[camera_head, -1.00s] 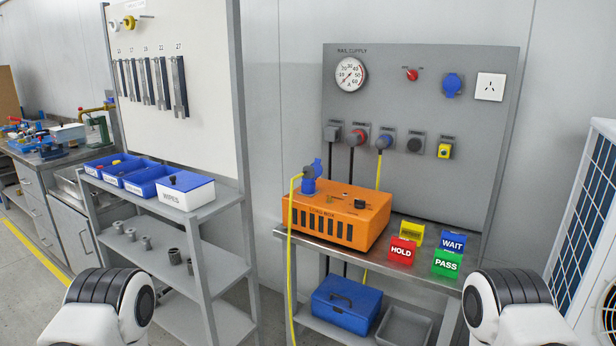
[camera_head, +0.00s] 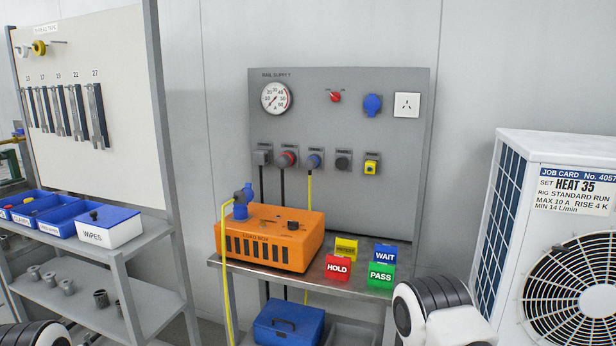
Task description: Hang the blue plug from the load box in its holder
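The blue plug (camera_head: 240,208) stands upright in the top of the orange load box (camera_head: 270,236), at its left rear corner. A yellow cable (camera_head: 226,275) runs from the plug down past the left end of the bench. A round blue fitting (camera_head: 373,104) is on the grey panel at upper right; I cannot tell whether it is the holder. A blue connector (camera_head: 315,160) in the panel's lower row has a yellow cable going down behind the load box. Parts of both my arms show at the bottom edge, but neither gripper is in view.
HOLD (camera_head: 338,268), WAIT (camera_head: 386,254) and PASS (camera_head: 382,275) signs stand right of the load box. A blue toolbox (camera_head: 288,324) is on the lower shelf. A shelf rack with blue bins (camera_head: 77,220) stands left. A large fan unit (camera_head: 570,240) stands right.

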